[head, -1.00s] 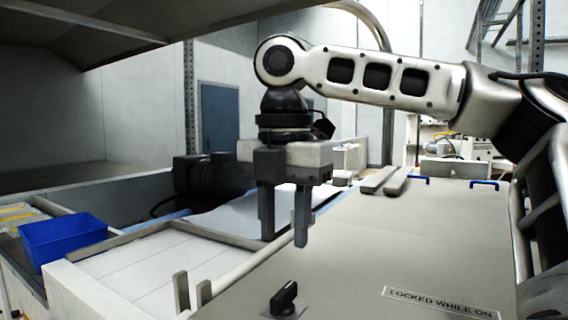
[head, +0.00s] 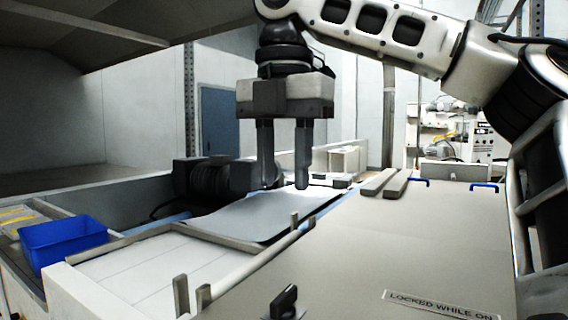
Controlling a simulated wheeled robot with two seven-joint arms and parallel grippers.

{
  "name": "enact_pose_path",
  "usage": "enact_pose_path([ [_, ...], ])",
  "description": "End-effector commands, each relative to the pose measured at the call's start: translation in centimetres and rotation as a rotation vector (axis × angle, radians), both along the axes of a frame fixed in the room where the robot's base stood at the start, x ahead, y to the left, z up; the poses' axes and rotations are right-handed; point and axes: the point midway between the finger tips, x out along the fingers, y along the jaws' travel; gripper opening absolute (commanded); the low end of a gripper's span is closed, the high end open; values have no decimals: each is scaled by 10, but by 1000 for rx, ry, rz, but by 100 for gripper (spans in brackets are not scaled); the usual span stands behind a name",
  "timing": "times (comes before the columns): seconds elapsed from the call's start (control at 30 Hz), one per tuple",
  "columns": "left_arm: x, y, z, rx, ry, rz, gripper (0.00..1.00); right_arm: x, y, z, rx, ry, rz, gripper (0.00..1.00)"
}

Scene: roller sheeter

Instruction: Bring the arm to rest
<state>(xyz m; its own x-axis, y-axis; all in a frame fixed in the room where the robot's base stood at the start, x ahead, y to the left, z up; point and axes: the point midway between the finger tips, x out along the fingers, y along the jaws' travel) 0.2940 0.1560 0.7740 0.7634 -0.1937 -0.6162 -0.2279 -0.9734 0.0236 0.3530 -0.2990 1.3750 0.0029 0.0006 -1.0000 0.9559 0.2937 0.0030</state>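My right gripper (head: 284,184) hangs from the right arm near the middle of the head view, fingers pointing down. There is a gap between its two fingers and nothing is held between them. It is in front of and above a grey sheet (head: 250,218) lying on the machine bed, and looks clear of it. My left gripper does not show in the head view.
A grey cover (head: 400,240) labelled "LOCKED WHILE ON" fills the right, with a black rotary knob (head: 284,302) and two blue handles (head: 484,187). A blue bin (head: 63,242) stands at the left. A dark motor (head: 213,178) sits behind the sheet. A hood overhangs the upper left.

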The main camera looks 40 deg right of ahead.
Motion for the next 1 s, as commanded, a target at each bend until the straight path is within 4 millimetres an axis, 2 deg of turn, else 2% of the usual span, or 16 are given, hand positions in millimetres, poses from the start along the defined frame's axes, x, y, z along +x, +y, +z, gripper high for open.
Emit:
enact_pose_path([
  [0.4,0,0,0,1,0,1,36,0,0,-1,0,0,0,34],
  [0.53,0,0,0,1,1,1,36,0,0,-7,1,1,0,34],
  [0.67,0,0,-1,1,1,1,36,0,-1,-24,1,3,1,34],
  [1.0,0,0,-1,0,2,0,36,0,0,-92,0,5,1,34],
])
